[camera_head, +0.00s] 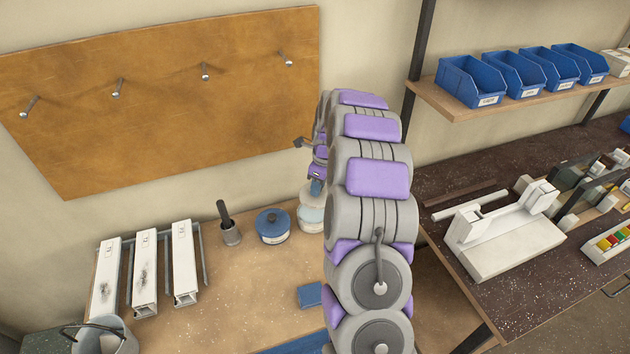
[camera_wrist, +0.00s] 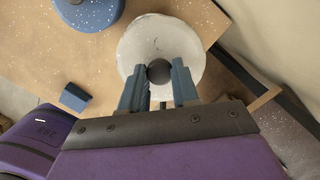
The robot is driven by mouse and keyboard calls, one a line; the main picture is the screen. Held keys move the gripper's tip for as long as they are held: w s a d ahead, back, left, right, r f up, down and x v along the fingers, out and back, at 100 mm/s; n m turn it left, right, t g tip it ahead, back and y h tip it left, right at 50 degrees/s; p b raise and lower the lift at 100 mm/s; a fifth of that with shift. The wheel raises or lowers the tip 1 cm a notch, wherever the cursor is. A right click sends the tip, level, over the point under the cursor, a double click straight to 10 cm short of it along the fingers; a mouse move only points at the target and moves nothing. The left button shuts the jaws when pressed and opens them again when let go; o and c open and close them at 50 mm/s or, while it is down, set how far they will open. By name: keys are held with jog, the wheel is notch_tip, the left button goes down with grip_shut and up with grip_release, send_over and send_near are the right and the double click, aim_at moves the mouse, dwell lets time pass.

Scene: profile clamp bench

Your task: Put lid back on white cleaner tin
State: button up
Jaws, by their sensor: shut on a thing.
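The white lid (camera_wrist: 160,35), round with a dark knob (camera_wrist: 159,72), fills the upper middle of the wrist view. My gripper (camera_wrist: 158,82) is shut on the knob, with one blue finger on each side. In the head view the gripper (camera_head: 316,187) points down at the back of the bench, partly hidden by my arm. The white cleaner tin (camera_head: 309,215), with a pale blue band, stands directly below the lid. My arm hides its right side. I cannot tell whether the lid touches the rim. In the wrist view the lid hides the tin.
A blue-lidded tin (camera_head: 272,224) stands close left of the white tin. A blue block (camera_head: 309,295) lies in front. A bucket (camera_head: 103,338) is front left.

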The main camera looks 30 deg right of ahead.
aim_at(312, 197)
jog(key=shift+a+f, duration=0.1)
jog(key=shift+a, duration=1.05)
jog(key=shift+w+a+f+b, duration=0.1)
jog(key=shift+a+f+b, duration=0.15)
jog(key=shift+b, duration=0.2)
jog(key=shift+f, duration=0.3)
jog(key=f+b, duration=0.1)
jog(key=d+f+b, duration=0.1)
jog(key=shift+d+f, duration=0.25)
jog(key=shift+f, duration=0.05)
jog(key=shift+d+f+p, duration=0.25)
jog(key=shift+f+p, duration=0.05)
jog(key=shift+f, duration=0.35)
jog(key=shift+a+f, duration=0.3)
jog(key=shift+a, duration=0.55)
jog(key=shift+d+f, duration=0.15)
jog(key=shift+d, duration=0.55)
jog(key=shift+a+r+p, duration=0.25)
jog(key=shift+a+p, duration=0.2)
jog(key=shift+a, duration=0.2)
